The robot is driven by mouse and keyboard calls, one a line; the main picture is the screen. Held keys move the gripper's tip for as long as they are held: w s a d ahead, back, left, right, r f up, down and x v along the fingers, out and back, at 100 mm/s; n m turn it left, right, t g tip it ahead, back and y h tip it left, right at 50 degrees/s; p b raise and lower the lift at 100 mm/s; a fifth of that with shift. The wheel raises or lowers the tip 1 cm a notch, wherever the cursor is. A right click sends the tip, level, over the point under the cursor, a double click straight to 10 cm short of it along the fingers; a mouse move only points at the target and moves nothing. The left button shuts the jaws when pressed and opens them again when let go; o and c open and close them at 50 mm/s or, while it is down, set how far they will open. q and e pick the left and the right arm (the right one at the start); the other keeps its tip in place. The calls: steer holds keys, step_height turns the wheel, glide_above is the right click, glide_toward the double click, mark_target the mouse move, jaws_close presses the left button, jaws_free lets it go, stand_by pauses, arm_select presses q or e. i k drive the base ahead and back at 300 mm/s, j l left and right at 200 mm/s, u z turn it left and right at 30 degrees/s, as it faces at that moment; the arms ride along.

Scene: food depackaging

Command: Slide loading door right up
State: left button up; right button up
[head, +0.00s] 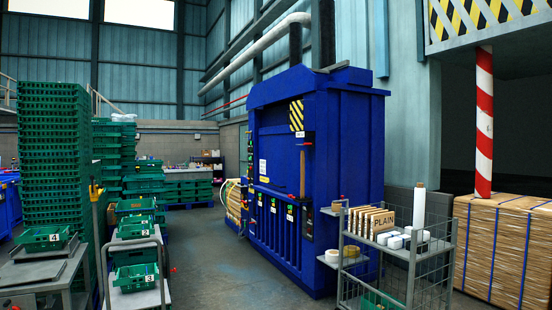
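A large blue baler-like machine (345,140) stands right of the middle in the head view, its front turned to the left. A blue panel fills the upper front, and it may be the loading door (273,150); I cannot tell whether it is raised or lowered. A ribbed lower front section (275,222) carries several small labels. A yellow-black striped plate (297,115) and a brown upright bar (302,174) are at the front's right side. Neither of my grippers is in view.
A grey wire trolley (408,270) with rolls and a box marked PLAIN stands before the machine's right side. Stacked green crates (53,150) and grey carts (138,290) are on the left. A strapped bale (503,245) is at right. The floor (215,265) between is clear.

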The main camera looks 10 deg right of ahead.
mark_target(279, 157)
steer(key=i+z, duration=0.2)
steer(key=i, duration=4.7)
steer(key=l+z, duration=0.05)
steer(key=l, duration=0.1)
